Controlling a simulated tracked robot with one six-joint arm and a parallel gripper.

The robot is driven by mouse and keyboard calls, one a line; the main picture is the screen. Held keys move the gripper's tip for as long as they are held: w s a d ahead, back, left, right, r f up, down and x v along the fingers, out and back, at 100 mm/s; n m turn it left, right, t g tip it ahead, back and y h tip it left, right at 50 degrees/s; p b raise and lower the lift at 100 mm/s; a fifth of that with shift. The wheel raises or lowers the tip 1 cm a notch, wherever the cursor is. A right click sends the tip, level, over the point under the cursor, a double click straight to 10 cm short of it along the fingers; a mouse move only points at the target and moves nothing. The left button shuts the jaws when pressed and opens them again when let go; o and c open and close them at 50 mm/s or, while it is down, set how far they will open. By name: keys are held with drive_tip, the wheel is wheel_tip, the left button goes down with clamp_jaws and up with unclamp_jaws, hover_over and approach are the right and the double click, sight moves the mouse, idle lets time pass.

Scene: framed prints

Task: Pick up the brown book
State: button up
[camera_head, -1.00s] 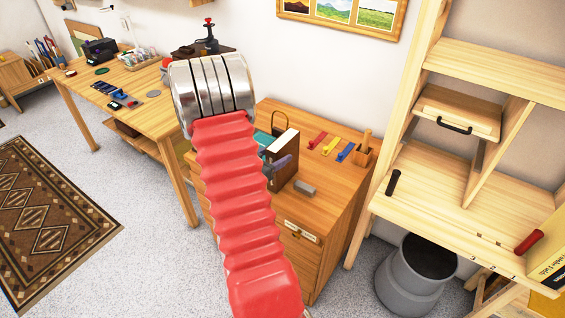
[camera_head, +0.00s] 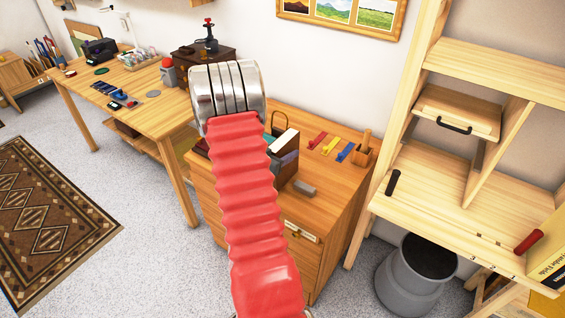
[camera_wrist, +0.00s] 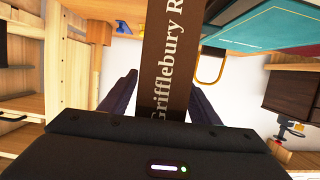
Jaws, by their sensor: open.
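The brown book (camera_wrist: 165,60) has pale lettering reading "Grifflebury R" on its spine. In the wrist view it stands between the two fingers of my gripper (camera_wrist: 162,92), with one finger on each side. The fingers are open, and I cannot tell if either touches the book. In the head view the brown book (camera_head: 288,163) stands on the wooden cabinet (camera_head: 335,185), partly hidden by my red arm. My gripper is hidden behind the arm there.
A teal book (camera_wrist: 270,25) is beside the brown one. A grey block (camera_head: 305,187), colored tools (camera_head: 330,145) and a wooden pen holder (camera_head: 363,150) are on the cabinet. A shelf unit (camera_head: 460,160) and grey bin (camera_head: 412,280) stand right.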

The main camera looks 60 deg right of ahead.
drive_tip(key=shift+c, duration=0.4)
clamp_jaws()
idle(0.4)
drive_tip(key=shift+r, duration=0.1)
